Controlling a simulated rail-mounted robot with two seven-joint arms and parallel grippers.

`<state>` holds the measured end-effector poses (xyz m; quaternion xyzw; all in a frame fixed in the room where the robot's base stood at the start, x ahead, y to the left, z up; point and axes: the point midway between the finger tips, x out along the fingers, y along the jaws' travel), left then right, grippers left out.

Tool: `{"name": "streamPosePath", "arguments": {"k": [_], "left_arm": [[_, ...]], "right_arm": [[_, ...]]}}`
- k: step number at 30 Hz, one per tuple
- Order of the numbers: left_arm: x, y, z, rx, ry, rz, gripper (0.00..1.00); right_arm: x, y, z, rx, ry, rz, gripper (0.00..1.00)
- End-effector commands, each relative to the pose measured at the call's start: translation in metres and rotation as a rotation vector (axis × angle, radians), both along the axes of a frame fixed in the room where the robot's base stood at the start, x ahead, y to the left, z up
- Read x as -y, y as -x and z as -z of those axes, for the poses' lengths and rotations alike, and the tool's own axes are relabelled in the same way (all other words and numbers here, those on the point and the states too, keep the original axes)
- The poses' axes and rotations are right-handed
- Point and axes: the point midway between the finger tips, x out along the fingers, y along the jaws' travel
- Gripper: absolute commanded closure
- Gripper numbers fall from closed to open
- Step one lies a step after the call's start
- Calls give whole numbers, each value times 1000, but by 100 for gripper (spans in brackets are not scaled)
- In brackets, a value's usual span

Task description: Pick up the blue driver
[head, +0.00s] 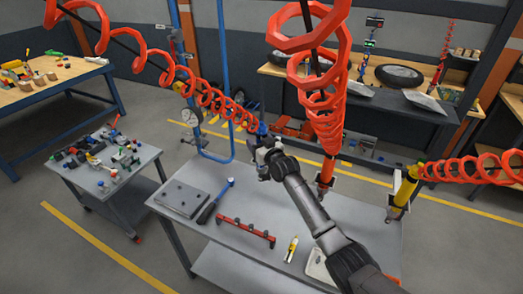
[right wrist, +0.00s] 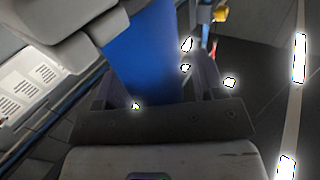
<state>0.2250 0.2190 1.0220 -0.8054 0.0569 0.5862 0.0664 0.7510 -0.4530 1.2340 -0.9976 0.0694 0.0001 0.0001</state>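The blue driver (head: 262,129) hangs upright at the lower end of a red coiled hose, above the back edge of the grey worktable. My right gripper (head: 262,147) is at the driver, its arm reaching in from the lower right. In the right wrist view the driver's blue body (right wrist: 145,50) stands between the two dark fingers (right wrist: 158,88) and fills most of the space between them. Whether the fingers press on it cannot be made out. My left gripper is not in view.
Thick red coils (head: 325,90) hang just right of the driver. A yellow tool (head: 405,190) hangs farther right.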

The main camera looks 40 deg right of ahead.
Motion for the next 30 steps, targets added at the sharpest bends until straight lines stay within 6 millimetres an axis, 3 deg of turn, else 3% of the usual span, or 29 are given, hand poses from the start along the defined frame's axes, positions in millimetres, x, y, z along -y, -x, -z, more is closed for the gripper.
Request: {"name": "streamPosePath", "arguments": {"k": [2,18,30], "left_arm": [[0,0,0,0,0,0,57],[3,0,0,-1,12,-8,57],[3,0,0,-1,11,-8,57]], "right_arm": [[0,0,0,0,0,0,44],[0,0,0,0,0,0,96],[0,0,-8,6,2,0,98]]}}
